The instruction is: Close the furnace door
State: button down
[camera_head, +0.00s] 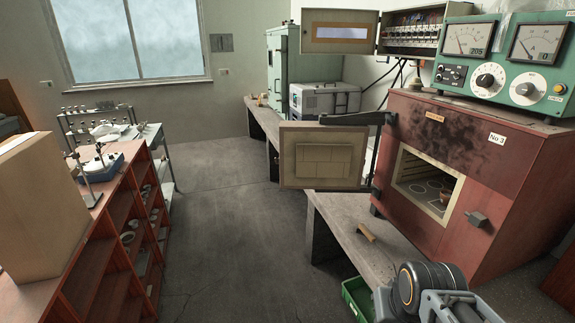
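The furnace (520,165) is a red, soot-stained box marked No 3 on the bench at the right. Its door (323,160), a beige panel with a brick-lined inner face, stands wide open to the left of the furnace. A dark hinge arm (355,119) joins it to the furnace's left edge. The chamber opening (425,185) is uncovered, and a small crucible shows inside. A grey latch block (478,218) sits right of the opening. Part of my arm shows at the bottom right, in front of the bench. My gripper's fingers do not show.
The concrete bench (340,218) carries a small loose piece (366,232) in front of the furnace. A green bin (357,298) stands below. A green meter unit (500,55) sits on top of the furnace. A red shelf (110,240) stands at left; the floor between is clear.

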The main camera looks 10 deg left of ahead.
aim_at(326, 156)
jog(key=u, duration=0.7)
jog(key=i, duration=0.75)
jog(key=u, duration=1.05)
jog(key=i, duration=1.55)
jog(key=z, duration=0.4)
jog(key=i, duration=1.1)
jog(key=z, duration=1.45)
jog(key=i, duration=0.45)
jog(key=z, duration=0.3)
